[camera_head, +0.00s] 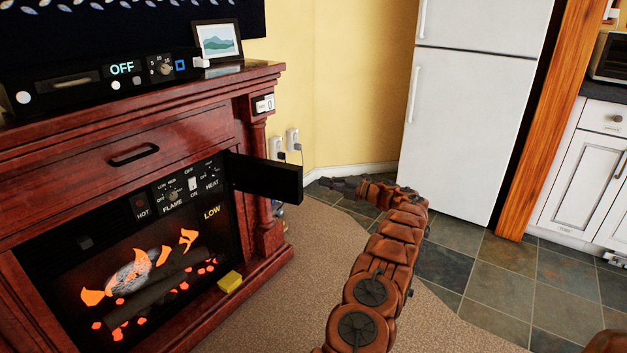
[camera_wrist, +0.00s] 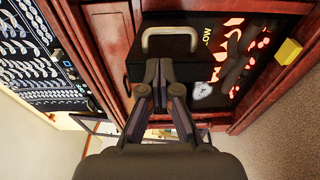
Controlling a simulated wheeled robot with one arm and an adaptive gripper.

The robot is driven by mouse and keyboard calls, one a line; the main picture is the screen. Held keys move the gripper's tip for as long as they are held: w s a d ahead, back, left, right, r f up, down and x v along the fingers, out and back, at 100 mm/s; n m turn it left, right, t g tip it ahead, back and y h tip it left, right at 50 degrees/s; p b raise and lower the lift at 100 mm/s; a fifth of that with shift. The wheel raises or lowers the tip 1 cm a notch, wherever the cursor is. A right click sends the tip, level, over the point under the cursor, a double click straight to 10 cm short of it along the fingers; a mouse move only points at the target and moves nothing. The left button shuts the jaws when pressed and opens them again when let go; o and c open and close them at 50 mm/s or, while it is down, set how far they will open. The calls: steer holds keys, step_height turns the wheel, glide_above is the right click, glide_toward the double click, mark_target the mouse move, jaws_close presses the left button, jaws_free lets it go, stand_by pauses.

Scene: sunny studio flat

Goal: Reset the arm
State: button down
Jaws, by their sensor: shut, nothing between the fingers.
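My arm reaches from the bottom of the head view toward the fireplace. My gripper (camera_head: 328,183) is at its far end, just right of an open black flap (camera_head: 265,178) on the fireplace. In the wrist view my gripper (camera_wrist: 159,68) has its fingers together with nothing between them. The black flap (camera_wrist: 135,66) and its pale handle (camera_wrist: 170,40) lie just beyond the fingertips. I cannot tell whether the fingertips touch the flap.
The dark red fireplace (camera_head: 165,133) stands at left, with a yellow block (camera_head: 230,281) on its lower ledge. A black device (camera_head: 95,84) and a picture frame (camera_head: 217,41) are on top. A white fridge (camera_head: 470,120) stands behind. The carpet (camera_head: 300,265) beside the arm is clear.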

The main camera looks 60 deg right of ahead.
steer(key=shift+s+d, duration=0.1)
steer(key=shift+s, duration=1.8)
